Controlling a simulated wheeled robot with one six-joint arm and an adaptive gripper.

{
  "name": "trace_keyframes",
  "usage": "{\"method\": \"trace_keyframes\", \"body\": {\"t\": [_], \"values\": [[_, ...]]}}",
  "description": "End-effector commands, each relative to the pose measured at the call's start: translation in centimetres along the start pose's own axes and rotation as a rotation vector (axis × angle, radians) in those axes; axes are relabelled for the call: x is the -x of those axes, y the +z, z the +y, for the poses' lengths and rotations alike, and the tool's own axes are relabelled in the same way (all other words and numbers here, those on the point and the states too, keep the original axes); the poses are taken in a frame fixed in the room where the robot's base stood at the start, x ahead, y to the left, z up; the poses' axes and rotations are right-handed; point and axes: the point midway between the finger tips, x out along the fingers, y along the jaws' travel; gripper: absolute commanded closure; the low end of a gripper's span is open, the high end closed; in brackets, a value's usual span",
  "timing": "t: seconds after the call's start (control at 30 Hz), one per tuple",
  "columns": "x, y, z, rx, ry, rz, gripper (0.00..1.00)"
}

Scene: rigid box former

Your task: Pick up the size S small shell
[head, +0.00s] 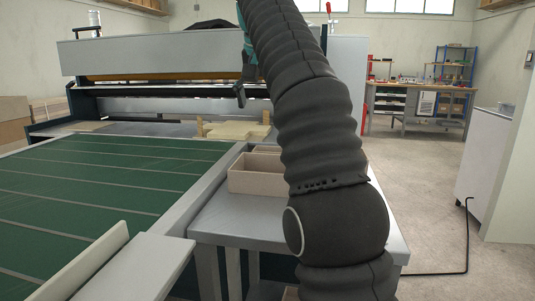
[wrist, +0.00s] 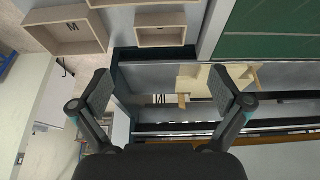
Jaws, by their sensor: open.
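My gripper (wrist: 164,90) is open and empty in the wrist view, its two fingers wide apart. In the head view one dark finger (head: 240,95) hangs beside my arm, above the machine bed; the rest is hidden. Open-topped beige box shells stand on the grey side table. In the wrist view one shell (wrist: 160,27) sits at the top centre, with no readable letter, and a larger one (wrist: 65,38) at the top left bears an M. A third is cut off by the top edge. I cannot tell which is size S. The head view shows a front shell (head: 256,174), partly behind my arm.
A green conveyor bed (head: 110,170) lies left of the grey side table (head: 235,220).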

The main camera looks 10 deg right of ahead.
Motion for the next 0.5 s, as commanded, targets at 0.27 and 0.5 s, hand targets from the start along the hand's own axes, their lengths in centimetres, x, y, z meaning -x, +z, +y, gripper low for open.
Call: {"method": "trace_keyframes", "body": {"t": [0.27, 0.5], "values": [[-1.5, -0.1, 0.2, -0.006, 0.004, -0.001, 0.0], [-4.1, -0.1, 0.1, -0.004, 0.003, -0.002, 0.0]]}}
